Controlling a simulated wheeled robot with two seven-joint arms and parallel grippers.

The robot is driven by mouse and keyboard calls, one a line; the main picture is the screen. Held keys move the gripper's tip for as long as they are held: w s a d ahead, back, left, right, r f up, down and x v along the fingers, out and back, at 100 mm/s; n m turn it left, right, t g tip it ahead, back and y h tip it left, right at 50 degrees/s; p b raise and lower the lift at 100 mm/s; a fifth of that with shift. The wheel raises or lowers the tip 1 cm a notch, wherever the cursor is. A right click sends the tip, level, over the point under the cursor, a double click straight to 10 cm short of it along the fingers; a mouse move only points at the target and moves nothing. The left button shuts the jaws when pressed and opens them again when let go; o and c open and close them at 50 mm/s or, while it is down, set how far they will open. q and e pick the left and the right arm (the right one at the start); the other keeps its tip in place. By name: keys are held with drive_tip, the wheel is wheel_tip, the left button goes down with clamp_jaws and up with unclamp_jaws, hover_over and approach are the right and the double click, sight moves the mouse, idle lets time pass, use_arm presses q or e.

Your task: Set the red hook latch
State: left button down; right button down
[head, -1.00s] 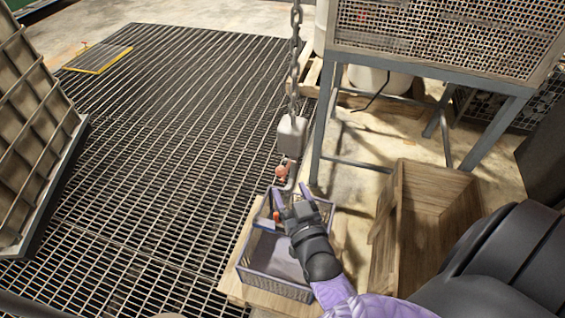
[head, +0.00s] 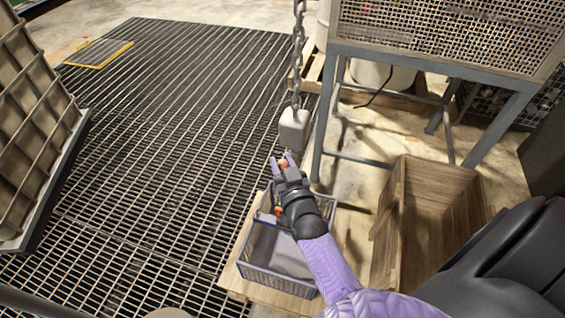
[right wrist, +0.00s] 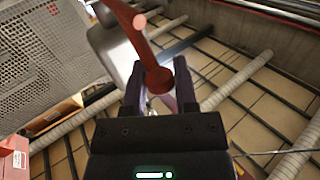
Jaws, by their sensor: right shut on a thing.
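A grey hook block (head: 294,130) hangs from a chain (head: 297,60) over the grating. My right gripper (head: 284,163) is just below the block and covers most of the hook. In the right wrist view, the red latch (right wrist: 150,55) comes down from the top, and its rounded lower end is between my right gripper's fingers (right wrist: 160,85). The fingers are shut on it. The hook block (right wrist: 115,48) shows behind it at the left. Whether the latch closes the hook's mouth cannot be told. My left gripper is not in view.
A grey-blue basket (head: 275,272) stands on a wooden board below my right arm. An open wooden crate (head: 400,225) stands at its right. A mesh-sided stand (head: 440,68) is at the back right. A ribbed panel (head: 35,125) is at the left.

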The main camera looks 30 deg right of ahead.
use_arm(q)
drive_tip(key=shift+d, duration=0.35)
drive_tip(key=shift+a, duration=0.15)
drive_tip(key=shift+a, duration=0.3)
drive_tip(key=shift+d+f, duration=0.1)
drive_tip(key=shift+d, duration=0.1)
use_arm(e)
drive_tip(key=shift+s+f, duration=0.1)
idle(0.3)
